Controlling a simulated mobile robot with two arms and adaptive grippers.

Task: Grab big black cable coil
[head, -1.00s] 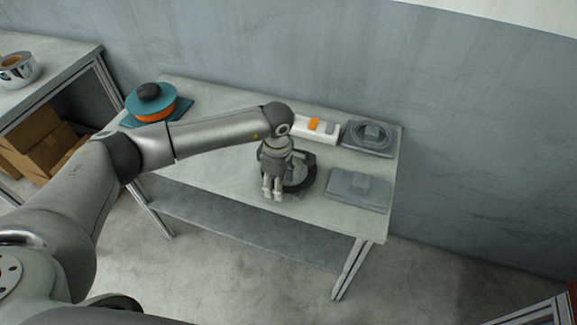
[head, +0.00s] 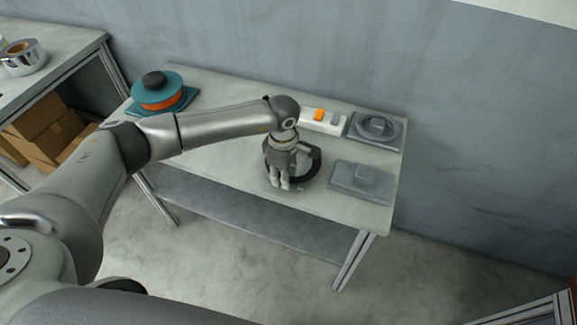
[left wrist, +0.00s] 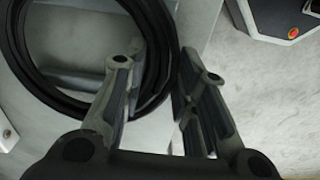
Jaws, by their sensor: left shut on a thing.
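The big black cable coil (head: 314,164) is at my left gripper on the grey table in the head view, partly hidden behind the gripper. In the left wrist view the coil (left wrist: 92,105) shows as a black ring at the upper left. Its right side passes between the fingers of my left gripper (left wrist: 160,92). My left gripper also shows in the head view (head: 279,185), pointing down near the table's front edge. It is shut on the coil's rim. I cannot tell whether the coil touches the tabletop. My right gripper is not in view.
On the table (head: 225,165) are a teal and orange reel stack (head: 157,93) at the left, a white strip with an orange block (head: 319,115), a grey tray with a ring (head: 376,128) and a grey flat case (head: 361,182). A wall stands behind.

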